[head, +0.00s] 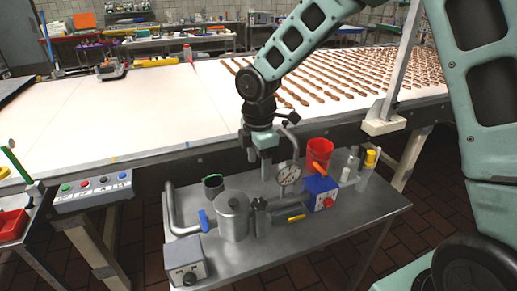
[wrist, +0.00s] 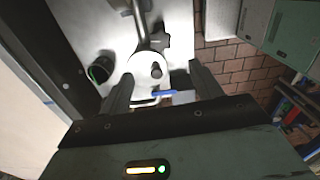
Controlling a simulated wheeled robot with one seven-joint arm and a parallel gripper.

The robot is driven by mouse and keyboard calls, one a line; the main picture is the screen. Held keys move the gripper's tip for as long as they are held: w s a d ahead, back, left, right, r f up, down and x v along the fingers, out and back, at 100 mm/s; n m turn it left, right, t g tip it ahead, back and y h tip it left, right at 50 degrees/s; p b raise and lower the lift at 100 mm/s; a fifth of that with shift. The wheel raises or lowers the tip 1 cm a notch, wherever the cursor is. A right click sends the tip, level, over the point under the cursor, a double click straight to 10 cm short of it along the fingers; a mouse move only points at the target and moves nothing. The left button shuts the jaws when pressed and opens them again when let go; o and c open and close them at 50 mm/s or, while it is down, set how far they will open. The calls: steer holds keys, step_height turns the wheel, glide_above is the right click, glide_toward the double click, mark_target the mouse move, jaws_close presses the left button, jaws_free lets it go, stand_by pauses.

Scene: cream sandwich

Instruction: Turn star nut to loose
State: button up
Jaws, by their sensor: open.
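The star nut shows as a dark star-shaped piece (head: 260,204) beside the steel vessel in the head view. It also seems to show as a dark star shape (wrist: 160,42) above the vessel's lid in the wrist view. The steel vessel (head: 232,217) stands on the metal cart, and its round pale lid with a small knob is in the wrist view (wrist: 145,66). My gripper (head: 262,170) points down above the cart, behind and above the star nut. In the wrist view my gripper (wrist: 162,85) is open, with nothing held between its fingers.
A pressure gauge (head: 288,173), a red cup (head: 320,152) and a blue box (head: 320,192) stand right of the vessel. A dark cup (head: 213,187) and a curved pipe (head: 170,212) are left. The cart's front right (head: 345,222) is clear. A long pale table (head: 130,125) stands behind.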

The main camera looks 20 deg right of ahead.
steer(key=shift+r, duration=2.35)
steer(key=s+a+m, duration=0.2)
steer(key=s+m, duration=0.1)
steer(key=s, duration=0.6)
steer(key=s+a+m+b, duration=0.1)
steer(key=s+m, duration=0.3)
steer(key=s, duration=0.5)
steer(key=s+a+m, duration=0.3)
steer(key=s, duration=0.6)
steer(key=shift+f+m+y, duration=0.15)
steer(key=shift+m+y, duration=0.15)
steer(key=shift+m, duration=0.1)
steer(key=shift+a, duration=0.1)
